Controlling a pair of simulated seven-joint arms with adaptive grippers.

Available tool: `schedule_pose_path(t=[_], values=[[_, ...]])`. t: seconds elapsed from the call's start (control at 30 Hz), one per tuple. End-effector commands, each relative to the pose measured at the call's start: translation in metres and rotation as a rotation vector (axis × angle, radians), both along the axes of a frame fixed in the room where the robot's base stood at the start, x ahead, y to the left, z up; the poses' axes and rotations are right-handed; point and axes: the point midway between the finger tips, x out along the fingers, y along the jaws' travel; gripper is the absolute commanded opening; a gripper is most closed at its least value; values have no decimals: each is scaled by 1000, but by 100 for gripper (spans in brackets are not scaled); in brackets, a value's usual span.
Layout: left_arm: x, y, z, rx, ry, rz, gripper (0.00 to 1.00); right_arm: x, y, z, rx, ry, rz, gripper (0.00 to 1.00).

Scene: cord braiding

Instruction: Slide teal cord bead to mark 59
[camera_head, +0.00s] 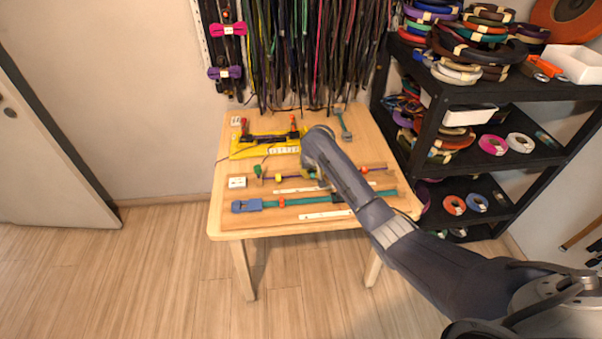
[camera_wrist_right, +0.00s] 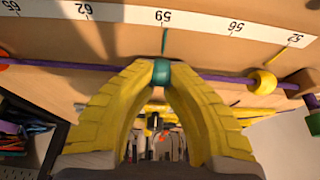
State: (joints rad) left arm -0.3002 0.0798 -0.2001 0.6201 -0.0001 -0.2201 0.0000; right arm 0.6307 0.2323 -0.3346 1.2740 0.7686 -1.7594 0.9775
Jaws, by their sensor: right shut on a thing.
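In the right wrist view, the teal bead (camera_wrist_right: 161,73) sits on a stretched purple cord (camera_wrist_right: 208,78). My right gripper (camera_wrist_right: 161,66) has its two yellow fingers closed on the bead from both sides. A white ruler strip (camera_wrist_right: 190,19) runs beside the cord, with printed 65, 62, 59, 56 and 52. The bead lines up with the 59 mark (camera_wrist_right: 163,17), and a thin teal line (camera_wrist_right: 165,40) lies between them. In the head view my right arm covers the bead and fingertips; the purple cord (camera_head: 300,177) shows left of it. My left gripper is not in view.
A yellow bead (camera_wrist_right: 262,82) sits on the same cord near 52; an orange bead (camera_wrist_right: 3,64) is at the left edge. In the head view, a teal strap (camera_head: 317,200) with a blue clamp (camera_head: 247,206) lies nearer. A yellow mat (camera_head: 243,150) lies behind. A black shelf (camera_head: 455,95) stands right.

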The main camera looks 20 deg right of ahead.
Motion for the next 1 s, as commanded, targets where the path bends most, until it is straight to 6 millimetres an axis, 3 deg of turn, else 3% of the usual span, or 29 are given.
schedule_pose_path(t=[0.33,0.37,0.6,1.0], values=[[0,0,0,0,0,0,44,-2,-5,-2,-2,2,0,0],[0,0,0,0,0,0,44,-2,-5,-2,-2,3,0,16],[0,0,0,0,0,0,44,-1,-4,-1,-1,1,1,42],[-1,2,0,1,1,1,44,-4,-3,9,1,0,0,42]])
